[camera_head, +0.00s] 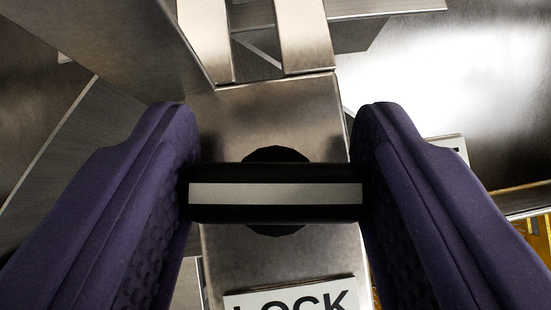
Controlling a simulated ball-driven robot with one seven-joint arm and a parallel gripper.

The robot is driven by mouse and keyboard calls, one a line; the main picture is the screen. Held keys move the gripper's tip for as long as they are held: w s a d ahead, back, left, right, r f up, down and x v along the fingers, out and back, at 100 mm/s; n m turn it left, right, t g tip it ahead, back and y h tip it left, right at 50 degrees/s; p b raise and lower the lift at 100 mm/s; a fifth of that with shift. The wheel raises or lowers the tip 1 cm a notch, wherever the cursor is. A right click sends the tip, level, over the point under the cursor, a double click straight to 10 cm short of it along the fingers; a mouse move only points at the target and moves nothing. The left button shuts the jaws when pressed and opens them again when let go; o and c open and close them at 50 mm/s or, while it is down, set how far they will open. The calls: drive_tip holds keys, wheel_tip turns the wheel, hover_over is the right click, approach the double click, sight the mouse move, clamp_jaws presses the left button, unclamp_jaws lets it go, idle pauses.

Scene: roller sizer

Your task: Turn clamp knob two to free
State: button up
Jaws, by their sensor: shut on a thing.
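A black clamp knob (275,213) with a pale stripe along its bar is at the centre of the view. It lies crosswise on a metal plate (275,116), with a dark round hub showing above and below the bar. My gripper (275,192) is shut on the knob, with one purple finger against each end of the bar. A white label reading "LOCK" (290,301) is on the plate below the knob, cut off by the lower edge. No number for this knob shows.
Metal bars (305,36) stand at the top, just beyond the plate. Slanted metal panels (130,35) lie to the left. A bright metal surface (450,80) is at right, with a yellow part (538,240) at the right edge.

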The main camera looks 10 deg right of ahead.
drive_tip(key=shift+r+n+y+p, duration=0.15)
drive_tip(key=shift+n+y+p, duration=0.5)
drive_tip(key=shift+p, duration=0.95)
drive_tip(key=shift+f+n, duration=0.2)
drive_tip(key=shift+n, duration=0.05)
drive_tip(key=o, duration=1)
drive_tip(key=shift+c, duration=0.2)
drive_tip(key=p+v, duration=0.2)
drive_tip(key=v, duration=0.5)
drive_tip(key=shift+s+r, duration=0.25)
drive_tip(key=shift+s, duration=0.05)
